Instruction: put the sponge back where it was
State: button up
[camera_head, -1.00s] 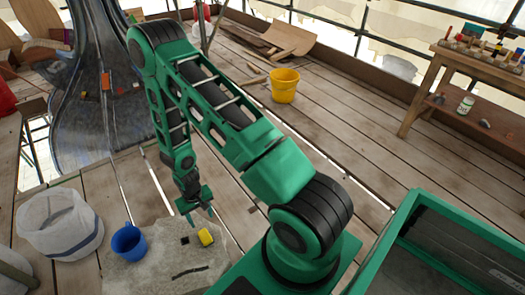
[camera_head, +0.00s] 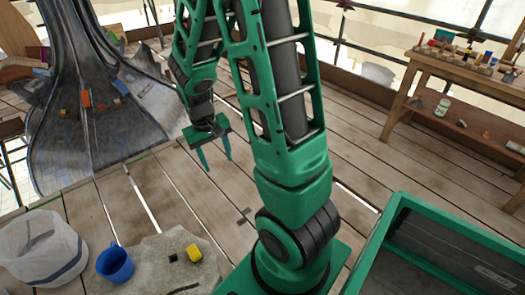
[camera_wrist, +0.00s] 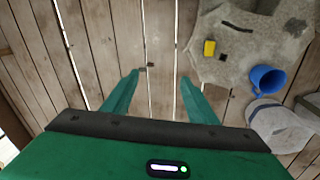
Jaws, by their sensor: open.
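A small yellow sponge (camera_head: 194,252) lies on a grey stone-like slab (camera_head: 150,262) at the bottom of the head view. In the wrist view the sponge (camera_wrist: 209,47) lies on the slab (camera_wrist: 235,70) beside a small dark square. My gripper (camera_head: 218,164) is open and empty, raised over the bare planks beyond the slab. In the wrist view my gripper's fingers (camera_wrist: 152,88) are spread apart with only planks between them. The sponge is outside the fingers, up and to the right in that view.
A blue mug (camera_head: 114,263) stands on the slab's left side, next to a whitish bucket-like container (camera_head: 42,250). A workbench (camera_head: 455,65) with small items stands at the right. A green open bin (camera_head: 400,215) is at bottom right.

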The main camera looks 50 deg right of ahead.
jog(key=s+r+m+y, duration=0.1)
jog(key=s+r, duration=0.6)
jog(key=s, duration=0.3)
jog(key=s+r+m, duration=0.1)
jog(key=s+r, duration=0.6)
jog(key=s, duration=0.3)
jog(key=shift+a+r+y, duration=0.15)
jog(key=shift+a+y, duration=0.1)
jog(key=shift+y, duration=0.15)
